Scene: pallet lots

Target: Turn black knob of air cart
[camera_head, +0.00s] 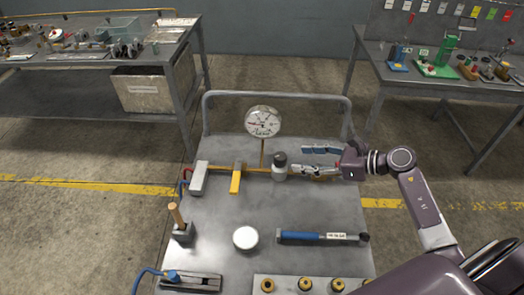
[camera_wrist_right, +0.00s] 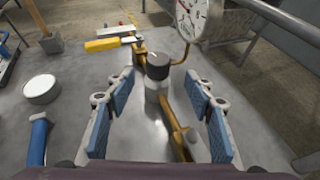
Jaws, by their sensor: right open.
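The black knob (camera_head: 280,158) sits on top of a pale valve body (camera_head: 279,173) on the brass pipe of the air cart (camera_head: 215,225). My right gripper (camera_head: 304,160) is just right of the knob, pointing left at it. In the right wrist view the knob (camera_wrist_right: 158,66) is ahead, between the lines of the two blue-padded fingers (camera_wrist_right: 163,90). The fingers are apart and do not appear to touch it. The brass pipe (camera_wrist_right: 178,125) runs back between the fingers. My left gripper is not in view.
A round gauge (camera_head: 262,121) stands behind the pipe. A yellow lever (camera_head: 236,180) is left of the knob. A white disc (camera_head: 245,238), a blue-handled tool (camera_head: 318,236) and a wooden-handled piece (camera_head: 178,216) lie nearer. The cart's rail (camera_head: 277,94) runs behind.

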